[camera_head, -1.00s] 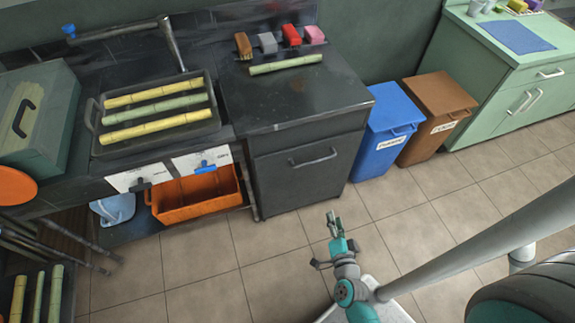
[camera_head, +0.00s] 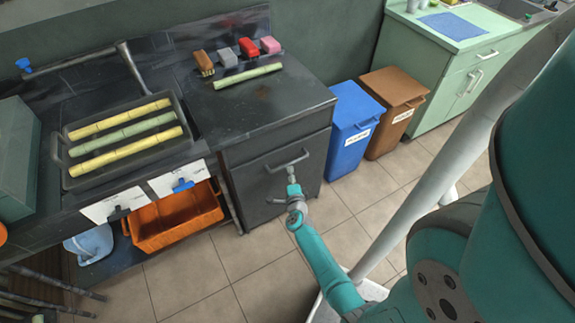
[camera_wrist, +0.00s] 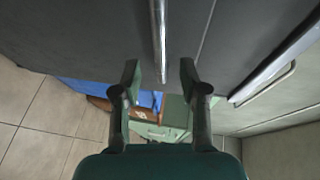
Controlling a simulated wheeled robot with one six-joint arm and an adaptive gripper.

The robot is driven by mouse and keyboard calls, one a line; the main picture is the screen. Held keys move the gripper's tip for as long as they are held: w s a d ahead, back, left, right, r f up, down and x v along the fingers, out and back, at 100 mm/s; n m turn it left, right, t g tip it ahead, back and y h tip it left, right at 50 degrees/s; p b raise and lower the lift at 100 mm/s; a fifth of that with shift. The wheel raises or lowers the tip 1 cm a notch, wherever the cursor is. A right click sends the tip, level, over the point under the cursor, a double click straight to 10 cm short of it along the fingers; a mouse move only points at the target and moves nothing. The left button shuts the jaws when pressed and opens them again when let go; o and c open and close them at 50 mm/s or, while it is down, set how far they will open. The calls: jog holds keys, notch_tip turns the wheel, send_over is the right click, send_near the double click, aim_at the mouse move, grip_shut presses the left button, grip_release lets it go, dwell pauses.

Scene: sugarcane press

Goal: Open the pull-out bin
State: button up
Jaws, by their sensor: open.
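The pull-out bin (camera_head: 255,190) is the dark front panel under the black counter, and it is closed flush. Its metal bar handle (camera_head: 275,167) runs across the upper part of the panel. My gripper (camera_head: 291,174) is at the handle, near its middle. In the wrist view the handle (camera_wrist: 158,35) is a bright bar running down between the two open fingers of my gripper (camera_wrist: 160,72). Each finger stands apart from the bar in the picture. The wrist view also shows the dark panel of the bin (camera_wrist: 90,35).
A blue bin (camera_head: 350,125) and a brown bin (camera_head: 393,105) stand right of the cabinet. An orange crate (camera_head: 175,220) sits under the counter at left. A tray (camera_head: 62,150) with cane pieces rests on top. The tiled floor before the panel is clear.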

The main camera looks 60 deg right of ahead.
aim_at(289, 163)
jog(key=shift+x, duration=3.45)
grip_shut()
